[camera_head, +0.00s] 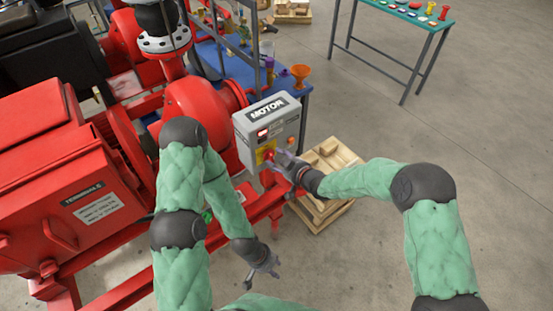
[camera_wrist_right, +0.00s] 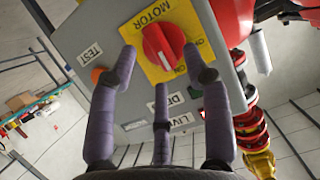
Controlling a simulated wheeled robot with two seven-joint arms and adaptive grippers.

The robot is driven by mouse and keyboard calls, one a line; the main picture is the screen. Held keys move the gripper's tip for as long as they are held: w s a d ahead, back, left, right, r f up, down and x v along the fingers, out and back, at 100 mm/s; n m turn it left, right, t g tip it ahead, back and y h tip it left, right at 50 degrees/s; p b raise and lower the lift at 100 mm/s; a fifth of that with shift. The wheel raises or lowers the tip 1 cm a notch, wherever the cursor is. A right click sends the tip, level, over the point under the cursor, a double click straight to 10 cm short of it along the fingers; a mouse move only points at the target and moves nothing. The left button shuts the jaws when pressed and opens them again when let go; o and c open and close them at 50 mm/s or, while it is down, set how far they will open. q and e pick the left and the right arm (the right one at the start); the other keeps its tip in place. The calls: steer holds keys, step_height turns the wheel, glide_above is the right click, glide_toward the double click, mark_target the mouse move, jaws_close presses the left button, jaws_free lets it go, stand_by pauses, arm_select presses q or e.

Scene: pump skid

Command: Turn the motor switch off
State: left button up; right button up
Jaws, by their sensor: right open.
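The motor switch is a red rotary knob (camera_wrist_right: 163,47) on a yellow plate (camera_wrist_right: 184,22) on the front of a grey box. The grey box (camera_head: 282,117) is labelled MOTOR and also shows in the head view. My right gripper (camera_head: 279,160) is at the front of the box, its fingers partly covering the switch. In the right wrist view, the fingers of my right gripper (camera_wrist_right: 166,65) are spread, one on each side of the knob; I cannot tell whether they touch it. My left gripper (camera_head: 262,275) hangs low and empty-looking over the floor, away from the switch.
Red pump machinery (camera_head: 70,180) fills the left. A wooden pallet (camera_head: 328,165) stands on the floor behind my right gripper. A blue bench (camera_head: 225,65) with an orange funnel (camera_head: 300,73) is behind the box. A green-topped table (camera_head: 415,14) stands far right. Open floor lies right.

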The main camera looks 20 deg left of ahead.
steer(key=shift+x, duration=0.9)
